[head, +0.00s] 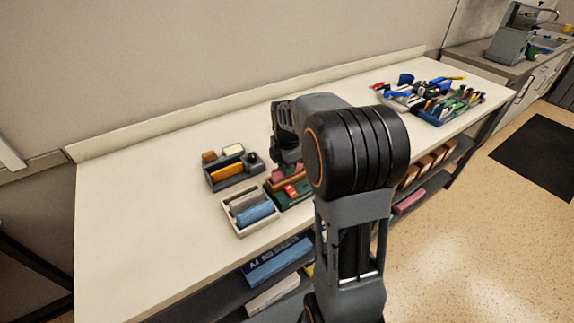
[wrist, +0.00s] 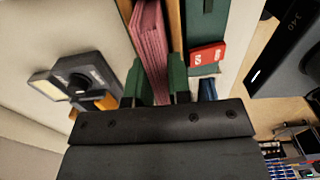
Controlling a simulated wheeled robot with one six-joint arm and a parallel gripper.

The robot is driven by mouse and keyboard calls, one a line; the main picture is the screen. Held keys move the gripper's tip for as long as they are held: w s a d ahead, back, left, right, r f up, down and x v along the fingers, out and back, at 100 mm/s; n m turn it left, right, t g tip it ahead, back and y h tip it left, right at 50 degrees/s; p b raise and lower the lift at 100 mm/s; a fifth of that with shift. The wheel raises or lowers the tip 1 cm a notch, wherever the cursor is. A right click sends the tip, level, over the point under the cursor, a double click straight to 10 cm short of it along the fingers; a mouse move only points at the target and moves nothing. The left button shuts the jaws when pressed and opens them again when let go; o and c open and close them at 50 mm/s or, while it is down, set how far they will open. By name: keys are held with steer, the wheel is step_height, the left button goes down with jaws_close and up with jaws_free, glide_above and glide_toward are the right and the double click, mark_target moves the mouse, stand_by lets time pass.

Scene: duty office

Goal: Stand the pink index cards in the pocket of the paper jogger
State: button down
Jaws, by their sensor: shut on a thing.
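The pink index cards (wrist: 150,40) stand on edge as a thin stack between the green-tipped fingers of my gripper (wrist: 157,82) in the wrist view. The gripper is shut on them. Wooden strips (wrist: 175,28) show on both sides of the stack, close to it. A dark green piece (wrist: 207,25) with a red labelled block (wrist: 207,55) lies to the right; I take these with the wood as the paper jogger. In the head view my gripper (head: 287,165) is low over this green and wooden holder (head: 285,202), partly hidden by my arm. The cards' lower edge is hidden.
A dark tray (head: 234,172) with an orange item and a pale tray (head: 249,213) with grey and blue rolls stand left of the holder. A crowded blue tray (head: 440,112) is farther right. The bench (head: 140,230) is clear at the left.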

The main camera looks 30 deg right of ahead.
stand_by(0.4)
steer(key=c, duration=1)
jaws_free()
steer(key=shift+r, duration=0.1)
step_height(320, 180, up, 9)
steer(key=p, duration=0.7)
